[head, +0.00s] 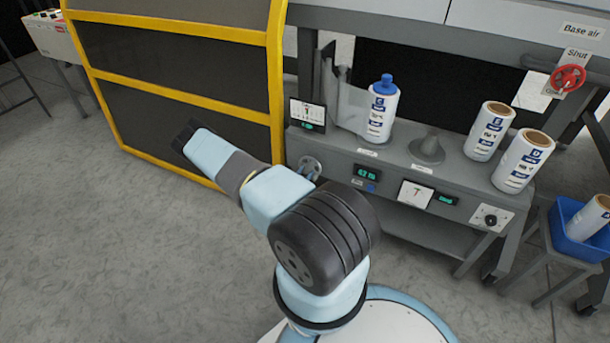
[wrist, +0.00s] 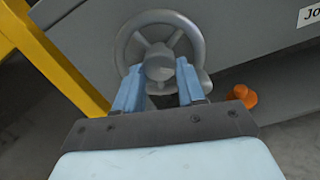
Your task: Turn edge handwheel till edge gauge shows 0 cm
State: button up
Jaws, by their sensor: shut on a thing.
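A grey handwheel (head: 311,167) with a round hub and spokes sits on the front of the machine's bench, left of a small green-lit readout (head: 367,173). The readout's digits are too small to read surely. In the wrist view the handwheel (wrist: 158,67) faces me. My gripper (wrist: 157,80) is at the wheel, its two blue fingers on either side of the lower hub area, shut on the wheel. The exact part between the fingertips is partly hidden. In the head view my arm mostly hides my gripper (head: 309,171).
A yellow-framed guard (head: 277,90) stands close left of the wheel. An orange knob (wrist: 243,96) is right of it. White rolls, one a blue-capped bottle (head: 382,108), stand on the bench above. A red valve wheel (head: 568,78) is far right. The floor at left is clear.

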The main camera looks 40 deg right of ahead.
jog(key=shift+s+d, duration=0.15)
jog(key=shift+s, duration=0.05)
jog(key=o, duration=0.8)
jog(key=v, duration=1.3)
jog(key=shift+a, duration=0.4)
